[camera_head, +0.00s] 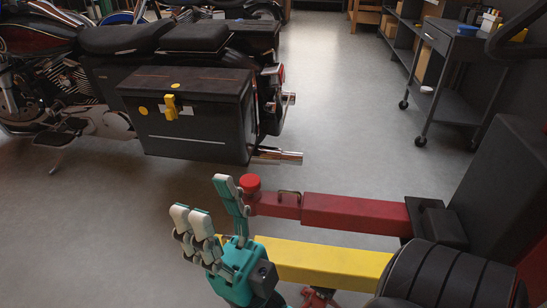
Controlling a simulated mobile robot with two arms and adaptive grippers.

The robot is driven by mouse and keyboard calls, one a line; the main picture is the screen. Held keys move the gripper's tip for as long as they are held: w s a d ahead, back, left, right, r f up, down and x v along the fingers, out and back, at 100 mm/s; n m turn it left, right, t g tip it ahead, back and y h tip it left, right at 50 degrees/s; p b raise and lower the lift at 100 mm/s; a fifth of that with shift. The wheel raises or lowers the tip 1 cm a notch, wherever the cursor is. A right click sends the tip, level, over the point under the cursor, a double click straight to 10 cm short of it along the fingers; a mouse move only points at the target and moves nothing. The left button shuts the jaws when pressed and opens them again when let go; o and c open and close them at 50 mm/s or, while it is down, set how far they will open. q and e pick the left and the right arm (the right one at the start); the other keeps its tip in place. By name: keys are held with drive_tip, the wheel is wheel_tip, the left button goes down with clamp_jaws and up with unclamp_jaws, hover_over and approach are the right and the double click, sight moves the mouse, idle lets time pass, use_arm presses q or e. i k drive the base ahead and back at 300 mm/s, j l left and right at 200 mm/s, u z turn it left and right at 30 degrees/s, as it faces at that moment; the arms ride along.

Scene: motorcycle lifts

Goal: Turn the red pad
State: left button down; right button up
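The red pad (250,183) is a small round disc at the left end of a red lift arm (355,213). My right gripper (206,207) is teal with pale fingertips and stands in front of and to the left of the pad. Its fingers are spread, with one finger apart from the other two and nothing between them. The single finger rises just left of the pad in the picture; I cannot tell whether it touches. My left gripper is not in view.
A yellow lift arm (325,262) runs below the red one, close to my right gripper. A motorcycle with a black side case (187,113) stands at the upper left. A dark cart (455,75) stands at the upper right. The grey floor between is clear.

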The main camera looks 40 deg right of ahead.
sight(251, 183)
drive_tip(key=z, duration=0.4)
drive_tip(key=i+z, duration=0.15)
drive_tip(key=z, duration=0.7)
drive_tip(key=i+j+z, duration=0.1)
drive_tip(key=z, duration=0.7)
drive_tip(key=i+j+z, duration=0.15)
drive_tip(key=j+z, duration=0.15)
drive_tip(key=j, duration=0.15)
drive_tip(key=i+j+z, duration=0.1)
drive_tip(key=j+z, duration=0.2)
drive_tip(key=j, duration=0.15)
drive_tip(key=j+z, duration=0.3)
drive_tip(key=j, duration=0.2)
drive_tip(key=i+j, duration=0.1)
drive_tip(key=j, duration=0.45)
